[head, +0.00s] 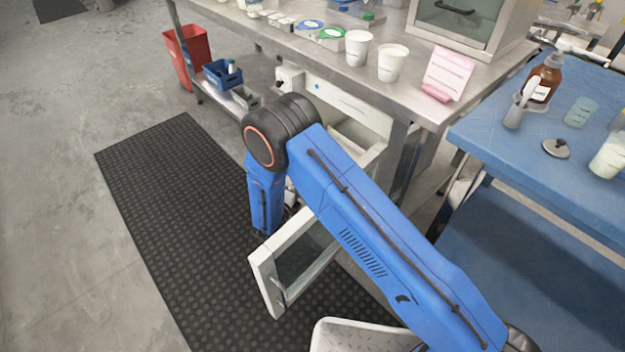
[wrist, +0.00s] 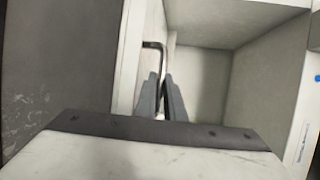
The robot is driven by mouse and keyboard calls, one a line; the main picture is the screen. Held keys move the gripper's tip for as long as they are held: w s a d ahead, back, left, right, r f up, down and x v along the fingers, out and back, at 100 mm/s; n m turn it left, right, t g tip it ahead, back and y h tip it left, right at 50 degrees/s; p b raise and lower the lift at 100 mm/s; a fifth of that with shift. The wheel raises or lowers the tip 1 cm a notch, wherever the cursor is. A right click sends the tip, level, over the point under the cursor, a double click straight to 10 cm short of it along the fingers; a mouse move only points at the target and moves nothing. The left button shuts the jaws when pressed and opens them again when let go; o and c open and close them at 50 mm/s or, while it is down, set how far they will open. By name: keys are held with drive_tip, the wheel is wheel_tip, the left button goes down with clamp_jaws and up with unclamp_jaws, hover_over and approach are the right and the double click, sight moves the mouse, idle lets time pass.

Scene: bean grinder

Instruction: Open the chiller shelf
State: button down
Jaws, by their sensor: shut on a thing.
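The chiller (head: 350,105) is a white unit under the steel bench. A pale, open-topped, box-like shelf (head: 368,152) stands out from its front; my arm hides much of it. In the wrist view its pale inside (wrist: 200,80) shows right of a white panel (wrist: 131,60) that carries a dark bent bar handle (wrist: 153,45). My gripper (wrist: 163,82) is shut on this handle. In the head view my gripper is mostly hidden behind my blue arm. A white-framed glass door (head: 300,262) stands swung out below, with its own handle (head: 278,293).
A black mat (head: 165,200) covers the floor left of the door and is clear. A blue table (head: 540,150) stands close on the right. Cups (head: 392,62) and a pink-edged sign (head: 447,75) are on the steel bench (head: 300,45). A red bin (head: 187,55) stands farther left.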

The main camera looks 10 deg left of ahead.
drive_tip(key=s+a, duration=0.5)
drive_tip(key=s, duration=0.1)
drive_tip(key=shift+s, duration=0.35)
drive_tip(key=shift+a, duration=0.1)
drive_tip(key=c, duration=2.1)
unclamp_jaws()
drive_tip(key=v, duration=1.7)
drive_tip(key=shift+s, duration=0.2)
drive_tip(key=shift+s+a, duration=0.1)
